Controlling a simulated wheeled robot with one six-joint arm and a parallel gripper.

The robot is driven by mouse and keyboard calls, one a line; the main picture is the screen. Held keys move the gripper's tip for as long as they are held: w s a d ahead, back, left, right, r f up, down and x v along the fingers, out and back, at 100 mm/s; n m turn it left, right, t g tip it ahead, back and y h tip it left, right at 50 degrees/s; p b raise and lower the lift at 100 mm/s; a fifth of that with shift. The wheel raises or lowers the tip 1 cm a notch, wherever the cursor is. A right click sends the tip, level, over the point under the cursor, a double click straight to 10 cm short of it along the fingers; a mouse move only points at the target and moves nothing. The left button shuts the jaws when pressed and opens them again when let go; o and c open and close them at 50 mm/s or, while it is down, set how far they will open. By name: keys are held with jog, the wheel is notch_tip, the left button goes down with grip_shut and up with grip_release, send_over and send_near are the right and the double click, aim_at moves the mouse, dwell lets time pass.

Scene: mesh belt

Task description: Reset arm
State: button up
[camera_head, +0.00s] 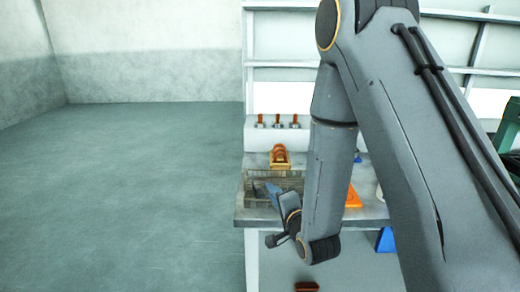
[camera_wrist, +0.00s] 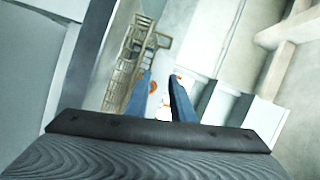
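My arm fills the right half of the head view. It bends down in front of the workbench (camera_head: 240,215). My gripper (camera_head: 272,192) shows as blue-grey fingers beside the wire mesh basket (camera_head: 258,174), partly hidden by my wrist. In the wrist view my gripper (camera_wrist: 162,88) has its two blue fingers apart, with a visible gap and nothing held between them. The wire mesh frame (camera_wrist: 128,65) lies to the left of the fingers in that view.
A wooden holder (camera_head: 280,162) with orange-brown parts stands behind the basket. Several orange-handled items stand on the back ledge (camera_head: 262,137). The floor (camera_head: 120,190) at left is clear.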

jog(key=d+n+g, duration=0.1)
jog(key=d+n+g+h, duration=0.1)
jog(key=d+n+h, duration=0.1)
jog(key=d, duration=0.1)
jog(key=shift+s+f+g, duration=0.2)
jog(key=shift+s+g, duration=0.2)
jog(key=s+d+n+g+h, duration=0.1)
jog(key=s+d+n+g, duration=0.2)
jog(key=s, duration=0.4)
jog(key=s+d+n+g+h, duration=0.1)
jog(key=s+d+n+g, duration=0.2)
jog(key=s, duration=0.5)
jog(key=s+d+r+n+g+h, duration=0.1)
jog(key=s+d+n+g, duration=0.2)
jog(key=s, duration=0.5)
jog(key=shift+d+g, duration=0.45)
jog(key=shift+g, duration=0.65)
jog(key=shift+r, duration=0.1)
jog(key=shift+o, duration=1.2)
jog(key=shift+a, duration=0.1)
